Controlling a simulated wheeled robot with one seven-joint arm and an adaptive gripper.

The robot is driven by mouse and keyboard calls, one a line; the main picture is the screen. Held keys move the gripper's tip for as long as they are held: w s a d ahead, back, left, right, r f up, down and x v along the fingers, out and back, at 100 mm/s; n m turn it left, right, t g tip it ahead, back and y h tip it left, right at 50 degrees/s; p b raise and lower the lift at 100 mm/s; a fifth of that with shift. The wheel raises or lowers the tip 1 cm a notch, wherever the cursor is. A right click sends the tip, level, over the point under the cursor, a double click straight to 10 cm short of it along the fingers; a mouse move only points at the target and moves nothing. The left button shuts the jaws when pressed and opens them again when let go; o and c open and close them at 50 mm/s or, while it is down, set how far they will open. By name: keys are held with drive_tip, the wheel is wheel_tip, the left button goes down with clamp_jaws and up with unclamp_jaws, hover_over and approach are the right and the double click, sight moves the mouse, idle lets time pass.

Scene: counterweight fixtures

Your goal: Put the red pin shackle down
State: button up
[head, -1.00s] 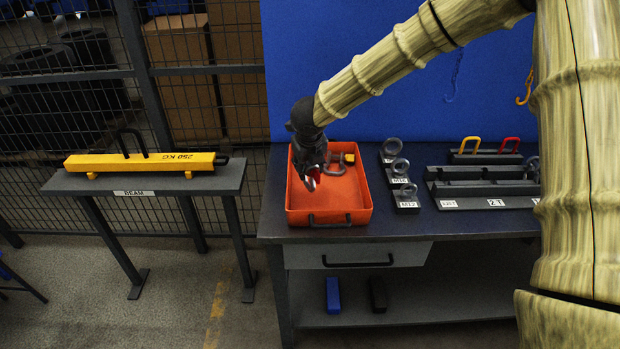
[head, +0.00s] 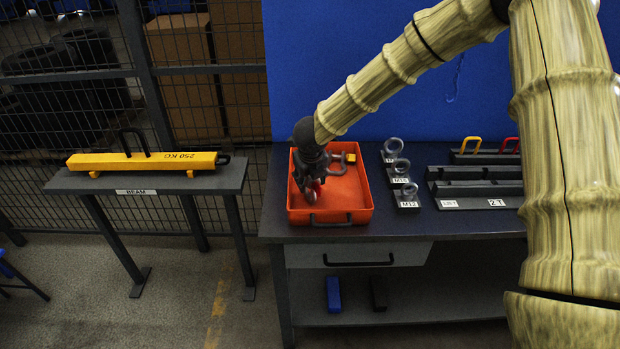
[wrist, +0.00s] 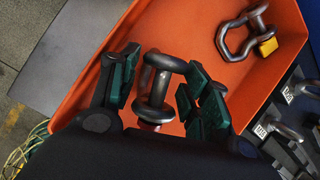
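The red pin shackle (wrist: 158,85) is a dark grey metal shackle with a bit of red at its near end. In the wrist view it sits between the two green-padded fingers of my gripper (wrist: 163,65), and the pads meet its sides at the far end. My gripper (head: 310,182) is over the left part of the orange tray (head: 362,217), with the red of the shackle (head: 312,194) showing at its fingers. I cannot tell whether the shackle touches the tray floor. The tray also shows in the wrist view (wrist: 190,30).
A second shackle with a yellow pin (head: 350,158) lies at the tray's back right. Eye bolts on labelled blocks (head: 407,198) stand right of the tray, beside dark racks (head: 475,188). A yellow beam (head: 145,161) rests on a stand at left. The tray's front right floor is clear.

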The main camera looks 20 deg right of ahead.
drive_tip(key=shift+o, duration=0.3)
drive_tip(key=shift+r, duration=0.1)
drive_tip(key=shift+s+r, duration=0.15)
drive_tip(key=shift+r, duration=0.35)
drive_tip(key=b+v, duration=0.1)
drive_tip(key=v, duration=1)
drive_tip(key=shift+s, duration=0.15)
